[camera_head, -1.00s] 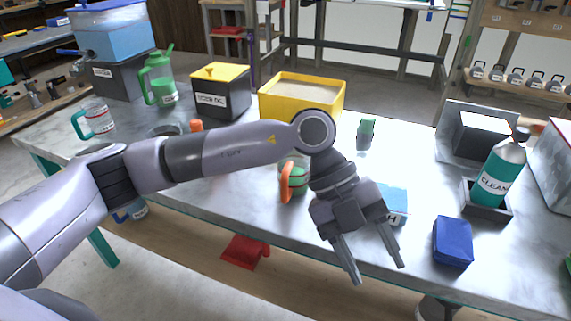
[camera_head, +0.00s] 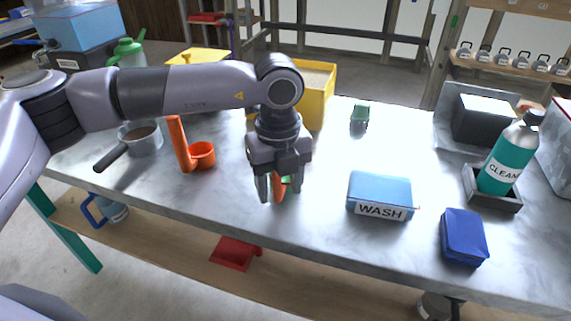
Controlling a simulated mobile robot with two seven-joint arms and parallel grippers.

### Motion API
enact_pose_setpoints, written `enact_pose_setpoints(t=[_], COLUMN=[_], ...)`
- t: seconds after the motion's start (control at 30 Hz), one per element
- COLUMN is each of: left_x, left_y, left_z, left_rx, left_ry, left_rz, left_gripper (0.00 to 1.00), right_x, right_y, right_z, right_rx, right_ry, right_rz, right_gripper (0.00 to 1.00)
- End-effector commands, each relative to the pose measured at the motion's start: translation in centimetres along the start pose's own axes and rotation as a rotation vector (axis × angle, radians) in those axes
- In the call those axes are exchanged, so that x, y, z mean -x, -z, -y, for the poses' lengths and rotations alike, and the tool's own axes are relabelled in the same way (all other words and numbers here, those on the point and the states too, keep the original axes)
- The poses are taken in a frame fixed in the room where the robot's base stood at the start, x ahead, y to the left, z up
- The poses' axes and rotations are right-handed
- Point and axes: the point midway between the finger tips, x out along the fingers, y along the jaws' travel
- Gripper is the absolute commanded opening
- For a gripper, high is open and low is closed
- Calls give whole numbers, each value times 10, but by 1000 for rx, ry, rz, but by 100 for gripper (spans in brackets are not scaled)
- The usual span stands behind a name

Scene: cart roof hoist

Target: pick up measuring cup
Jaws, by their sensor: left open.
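A measuring cup with an orange handle (camera_head: 280,190) and some green showing stands on the metal table, mostly hidden behind my left gripper. My left gripper (camera_head: 277,193) is open and points down, its fingers on either side of the orange handle. I cannot tell whether the fingers touch it. Another cup with a blue handle (camera_head: 92,210) stands on the lower shelf at the left. My right gripper is not in view.
An orange scoop (camera_head: 203,154) and a pot with a dark handle (camera_head: 145,139) stand left of the gripper. A blue WASH box (camera_head: 380,191), a dark blue box (camera_head: 464,237) and a CLEAN bottle (camera_head: 503,160) stand to the right. A yellow bin (camera_head: 318,100) is behind.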

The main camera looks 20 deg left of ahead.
Motion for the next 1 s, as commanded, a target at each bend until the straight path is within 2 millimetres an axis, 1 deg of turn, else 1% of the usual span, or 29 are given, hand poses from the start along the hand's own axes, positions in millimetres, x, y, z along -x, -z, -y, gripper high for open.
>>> enact_pose_setpoints(t=[0.03, 0.13, 0.37, 0.47, 0.5, 0.53, 0.57, 1.0], left_x=[-8, -15, -16, -16, -16, -16, -16, -14], left_y=[0, 0, 0, 0, 0, 0, 0, 0], left_z=[0, 0, 0, 0, 0, 0, 0, 1], left_rx=[0, -1, -2, -2, -2, -2, -2, -2], left_ry=[-1, 1, 2, 2, 2, 2, 2, 4], left_rz=[-2, -3, -2, -2, -2, -2, -2, -1], left_gripper=[55, 55, 55, 26, 13, 3, 0, 0], right_x=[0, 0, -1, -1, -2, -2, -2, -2], right_y=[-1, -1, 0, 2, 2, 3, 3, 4], right_z=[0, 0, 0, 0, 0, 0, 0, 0], right_rx=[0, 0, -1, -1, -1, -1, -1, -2], right_ry=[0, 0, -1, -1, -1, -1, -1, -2], right_rz=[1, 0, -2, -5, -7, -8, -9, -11], right_gripper=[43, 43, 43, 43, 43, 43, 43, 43])
